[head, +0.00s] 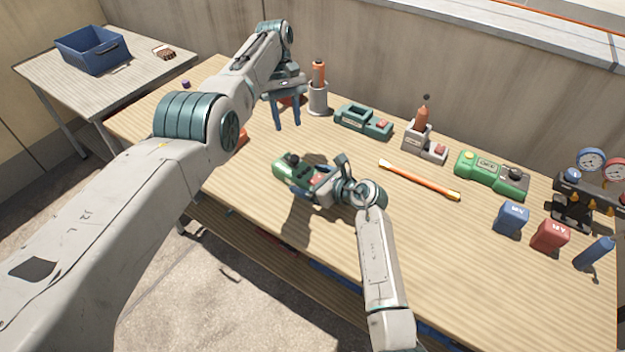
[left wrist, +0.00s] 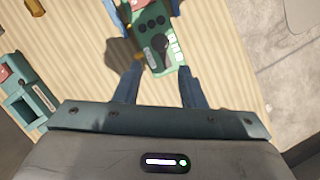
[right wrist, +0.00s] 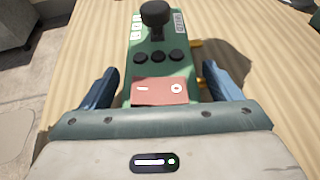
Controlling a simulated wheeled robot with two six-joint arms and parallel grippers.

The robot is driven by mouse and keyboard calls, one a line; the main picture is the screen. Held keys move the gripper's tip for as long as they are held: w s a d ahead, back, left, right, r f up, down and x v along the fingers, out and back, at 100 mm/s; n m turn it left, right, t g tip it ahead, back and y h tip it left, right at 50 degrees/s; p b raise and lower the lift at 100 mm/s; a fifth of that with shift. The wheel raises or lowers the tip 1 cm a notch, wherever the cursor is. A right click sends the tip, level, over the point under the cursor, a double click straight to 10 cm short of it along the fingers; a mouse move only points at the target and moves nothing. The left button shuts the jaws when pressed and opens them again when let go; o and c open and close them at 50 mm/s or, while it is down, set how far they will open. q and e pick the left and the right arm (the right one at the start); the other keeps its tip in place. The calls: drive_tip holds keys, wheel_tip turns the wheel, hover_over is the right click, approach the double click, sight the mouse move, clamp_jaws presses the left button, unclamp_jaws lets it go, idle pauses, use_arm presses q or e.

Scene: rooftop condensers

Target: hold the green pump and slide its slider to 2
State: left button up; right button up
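The green pump (head: 290,168) lies on the wooden bench. In the right wrist view the pump (right wrist: 145,60) shows a black slider knob (right wrist: 155,12) in a slot, white number tiles, several black buttons and a red switch. I cannot read which number the knob is at. My right gripper (right wrist: 160,75) is open, its blue fingers on either side of the pump's red-switch end with gaps showing. My left gripper (head: 287,126) is open and empty above the bench, behind the pump. In the left wrist view the slider knob (left wrist: 158,43) and the pump's far end point towards its fingers.
A teal device (head: 362,122) and an orange cylinder in a grey cup (head: 318,97) stand behind. An orange rod (head: 418,180) lies right of the pump. Another green device (head: 490,173), blue block (head: 511,218), red block (head: 549,236) and gauges (head: 591,160) are further right.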

drive_tip(key=c, duration=1.1)
use_arm(q)
drive_tip(key=shift+o, duration=0.6)
use_arm(e)
drive_tip(key=shift+c, duration=0.9)
use_arm(q)
drive_tip(key=shift+o, duration=0.7)
drive_tip(key=a+f+n+t+h, duration=0.2)
drive_tip(key=f+n, duration=0.1)
drive_tip(key=n, duration=0.1)
drive_tip(key=w+a+f+n+t+h, duration=0.1)
drive_tip(key=a+f+n+t+h, duration=0.1)
drive_tip(key=f+n, duration=0.1)
drive_tip(key=a+f+n+t+h, duration=0.2)
drive_tip(key=f+n, duration=0.1)
drive_tip(key=n, duration=0.2)
drive_tip(key=shift+w+h, duration=0.2)
drive_tip(key=shift+h, duration=0.2)
drive_tip(key=s+a+n+t+h, duration=0.2)
drive_tip(key=s+a+n+t, duration=0.1)
drive_tip(key=s+n, duration=0.1)
drive_tip(key=n+t+h, duration=0.2)
drive_tip(key=n, duration=0.2)
approach(292, 158)
drive_tip(key=shift+y, duration=0.3)
drive_tip(key=x, duration=0.8)
drive_tip(key=shift+d+r, duration=0.15)
drive_tip(key=shift+d, duration=0.05)
